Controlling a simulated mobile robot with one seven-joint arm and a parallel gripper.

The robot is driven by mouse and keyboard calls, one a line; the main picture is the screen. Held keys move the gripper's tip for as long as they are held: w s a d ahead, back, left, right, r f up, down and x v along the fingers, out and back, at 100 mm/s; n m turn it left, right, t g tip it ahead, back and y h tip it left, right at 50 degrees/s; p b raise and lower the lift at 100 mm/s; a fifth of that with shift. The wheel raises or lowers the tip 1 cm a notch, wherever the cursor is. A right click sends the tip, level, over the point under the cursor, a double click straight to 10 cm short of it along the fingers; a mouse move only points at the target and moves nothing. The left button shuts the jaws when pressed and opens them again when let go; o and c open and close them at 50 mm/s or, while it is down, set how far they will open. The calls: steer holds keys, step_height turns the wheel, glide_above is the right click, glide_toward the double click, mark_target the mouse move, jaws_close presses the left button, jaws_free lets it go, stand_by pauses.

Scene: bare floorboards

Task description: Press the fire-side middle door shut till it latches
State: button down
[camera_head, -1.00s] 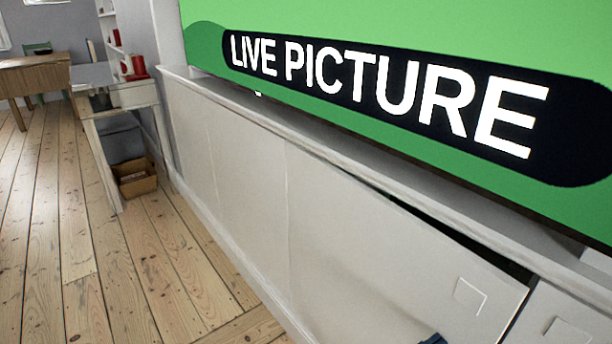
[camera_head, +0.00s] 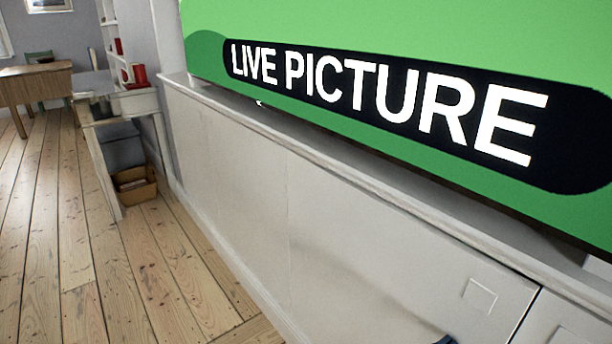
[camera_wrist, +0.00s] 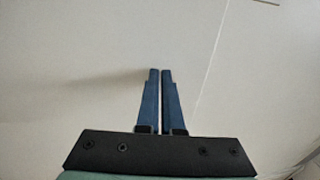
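The middle door (camera_head: 390,250) is a pale cabinet panel with a small square plate (camera_head: 480,296) near its upper right corner. In the head view its top edge sits close under the cabinet ledge, with no dark gap showing. A thin seam runs along its right edge. A blue piece of my gripper (camera_head: 445,340) shows at the bottom edge of the head view, in front of the door. In the wrist view my gripper (camera_wrist: 159,72) has its two blue fingers side by side, shut and empty, pointing at the pale panel (camera_wrist: 90,50). Whether the tips touch it, and the latch, cannot be seen.
A screen reading "LIVE PICTURE" (camera_head: 400,90) stands on the cabinet ledge (camera_head: 330,165). Another door (camera_head: 560,325) lies to the right. A white desk (camera_head: 120,105) with a cardboard box (camera_head: 135,186) beneath stands at the left. The floorboards (camera_head: 90,260) are clear.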

steer(key=shift+x, duration=0.95)
steer(key=shift+s+d, duration=0.1)
steer(key=shift+s, duration=0.1)
steer(key=p+v, duration=0.5)
steer(key=v, duration=0.8)
steer(key=shift+w, duration=0.1)
